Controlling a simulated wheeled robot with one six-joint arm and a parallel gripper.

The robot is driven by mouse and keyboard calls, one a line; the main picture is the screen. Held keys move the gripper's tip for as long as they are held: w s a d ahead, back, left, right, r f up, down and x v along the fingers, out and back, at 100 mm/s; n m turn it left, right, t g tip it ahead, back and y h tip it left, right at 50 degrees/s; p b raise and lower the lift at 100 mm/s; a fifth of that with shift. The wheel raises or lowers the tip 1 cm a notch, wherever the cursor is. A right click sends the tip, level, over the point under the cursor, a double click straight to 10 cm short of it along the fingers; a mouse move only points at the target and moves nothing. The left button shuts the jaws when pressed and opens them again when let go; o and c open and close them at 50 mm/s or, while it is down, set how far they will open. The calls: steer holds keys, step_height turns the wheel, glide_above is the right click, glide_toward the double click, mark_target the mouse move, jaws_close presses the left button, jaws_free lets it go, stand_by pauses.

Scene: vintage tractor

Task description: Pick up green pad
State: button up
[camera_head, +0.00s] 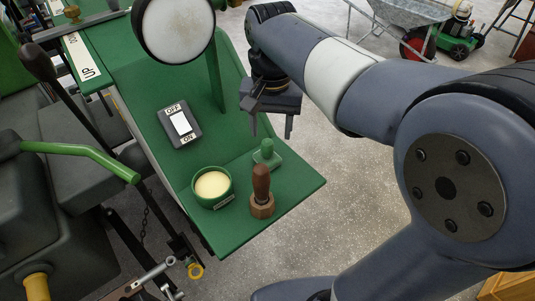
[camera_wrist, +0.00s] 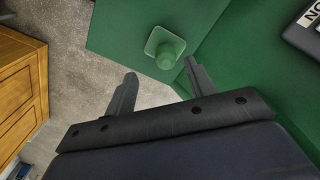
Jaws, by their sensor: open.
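The green pad (camera_head: 266,155) is a small square green base with a round green knob on top. It sits upright on the flat green tractor surface (camera_head: 290,187), near its edge. In the wrist view the pad (camera_wrist: 165,47) lies ahead of my fingertips, between their lines and nearer the right one. My gripper (camera_head: 271,130) is open and empty, above the surface and close over the pad in the head view. In the wrist view my gripper (camera_wrist: 160,68) shows both fingers apart, with nothing between them.
A wooden-handled stamp (camera_head: 262,192) stands just in front of the pad. A green pot with cream contents (camera_head: 212,187) is to its left. An ON/OFF switch box (camera_head: 179,125) and a round lamp (camera_head: 173,28) are farther left. Open floor (camera_head: 350,190) lies right of the surface.

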mark_target(267, 140)
steer(key=f, duration=0.5)
steer(key=shift+w+a+f, duration=0.2)
steer(key=shift+a+f, duration=0.1)
steer(key=shift+a, duration=0.05)
steer(key=shift+c, duration=0.2)
steer(key=c, duration=1)
step_height(267, 140, up, 10)
steer(key=shift+r+p, duration=0.1)
steer(key=shift+p, duration=0.2)
steer(key=o, duration=0.5)
steer(key=shift+c, duration=0.2)
jaws_close()
